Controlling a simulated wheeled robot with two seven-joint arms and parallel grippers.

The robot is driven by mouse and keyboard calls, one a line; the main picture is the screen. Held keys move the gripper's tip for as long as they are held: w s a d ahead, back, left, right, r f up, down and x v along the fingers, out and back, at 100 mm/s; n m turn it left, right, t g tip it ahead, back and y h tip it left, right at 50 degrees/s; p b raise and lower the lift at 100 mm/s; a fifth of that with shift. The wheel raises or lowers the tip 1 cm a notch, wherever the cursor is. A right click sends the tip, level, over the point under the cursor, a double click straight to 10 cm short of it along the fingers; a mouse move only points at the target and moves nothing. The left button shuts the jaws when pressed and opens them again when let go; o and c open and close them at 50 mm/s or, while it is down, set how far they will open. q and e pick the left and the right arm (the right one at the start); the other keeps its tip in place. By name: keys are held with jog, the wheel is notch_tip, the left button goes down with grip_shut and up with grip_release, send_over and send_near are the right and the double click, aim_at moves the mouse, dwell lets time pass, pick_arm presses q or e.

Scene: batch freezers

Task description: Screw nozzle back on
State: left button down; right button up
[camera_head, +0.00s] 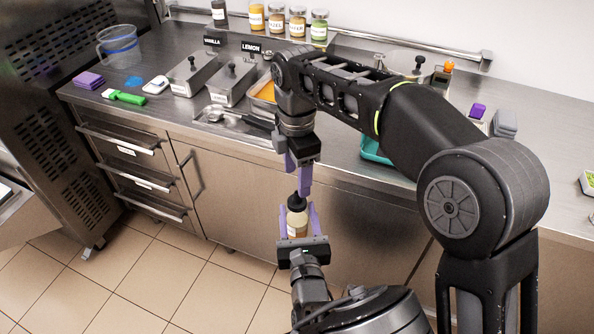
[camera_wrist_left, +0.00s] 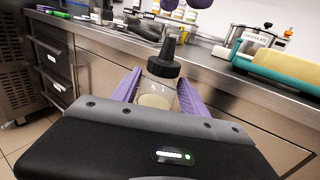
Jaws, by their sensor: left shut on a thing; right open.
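My left gripper (camera_head: 298,222) is shut on a clear squeeze bottle (camera_head: 297,224) with pale contents, held in front of the counter. In the left wrist view the bottle (camera_wrist_left: 156,92) stands between the purple fingers. The black nozzle (camera_head: 297,202) sits on the bottle's mouth; in the left wrist view its ribbed collar and pointed tip (camera_wrist_left: 165,62) show. I cannot tell how tightly it is threaded. My right gripper (camera_head: 298,180) is open, pointing down just above the nozzle. Its purple fingertips show at the top edge of the left wrist view (camera_wrist_left: 187,4), apart from the nozzle tip.
The steel counter (camera_head: 200,128) runs behind, its front edge close to my right gripper. It holds lidded metal containers (camera_head: 190,75), a clear jug (camera_head: 118,46), a green-handled brush (camera_head: 125,97) and a teal tray (camera_head: 375,152). The tiled floor (camera_head: 150,262) at the left is clear.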

aim_at(297, 201)
notch_tip(297, 201, down, 8)
jog(key=shift+r, duration=0.2)
jog(key=shift+c, duration=0.6)
grip_shut()
dwell(0.3)
jog(key=m, duration=0.9)
jog(key=shift+m, duration=0.4)
